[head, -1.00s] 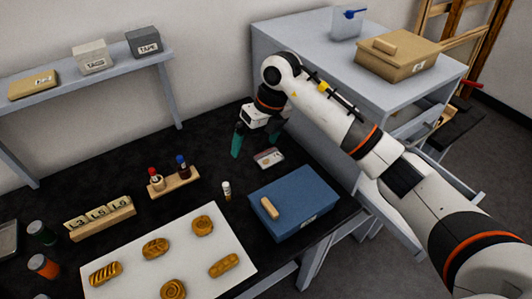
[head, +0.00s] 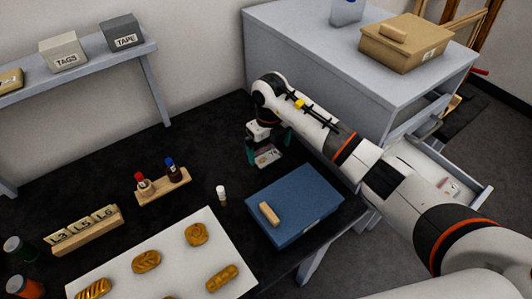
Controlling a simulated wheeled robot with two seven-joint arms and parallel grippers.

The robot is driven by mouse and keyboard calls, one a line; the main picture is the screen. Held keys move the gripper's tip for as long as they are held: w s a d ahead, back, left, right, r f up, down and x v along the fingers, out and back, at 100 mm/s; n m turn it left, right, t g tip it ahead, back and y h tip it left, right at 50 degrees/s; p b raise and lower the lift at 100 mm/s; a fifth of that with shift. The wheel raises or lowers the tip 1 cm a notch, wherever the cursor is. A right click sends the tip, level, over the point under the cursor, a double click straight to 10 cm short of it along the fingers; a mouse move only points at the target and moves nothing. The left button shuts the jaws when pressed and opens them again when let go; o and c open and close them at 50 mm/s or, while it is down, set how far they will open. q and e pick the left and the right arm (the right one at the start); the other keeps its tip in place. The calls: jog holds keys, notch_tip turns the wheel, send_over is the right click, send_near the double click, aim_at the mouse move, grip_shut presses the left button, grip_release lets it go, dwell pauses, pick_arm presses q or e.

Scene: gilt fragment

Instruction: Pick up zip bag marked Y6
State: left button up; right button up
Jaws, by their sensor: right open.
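A small clear zip bag (head: 267,158) with a pale label lies on the black table, behind the blue box. Its marking is too small to read. My right gripper (head: 268,152) is above it with teal fingers spread, one on each side of the bag in the picture. The gripper is open, and I cannot tell whether the fingers touch the bag. The wrist hides the bag's far part. Another small flat item (head: 450,187) lies in the open drawer at right, its marking unreadable. My left gripper is not in view.
The blue lidded box (head: 295,203) stands close in front of the bag. A small white-capped vial (head: 221,195) and a wooden rack (head: 163,187) with two vials are to the left. A grey cabinet (head: 340,60) rises behind at right. The black table at left-back is clear.

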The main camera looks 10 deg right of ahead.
aim_at(269, 157)
notch_tip(269, 157, down, 2)
jog(key=shift+f, duration=0.15)
jog(key=shift+a+f, duration=0.1)
jog(key=shift+f, duration=0.25)
jog(key=shift+c, duration=0.8)
jog(key=c, duration=0.8)
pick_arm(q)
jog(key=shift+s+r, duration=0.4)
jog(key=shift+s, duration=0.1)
pick_arm(e)
jog(key=shift+c, duration=0.2)
jog(key=shift+r, duration=0.15)
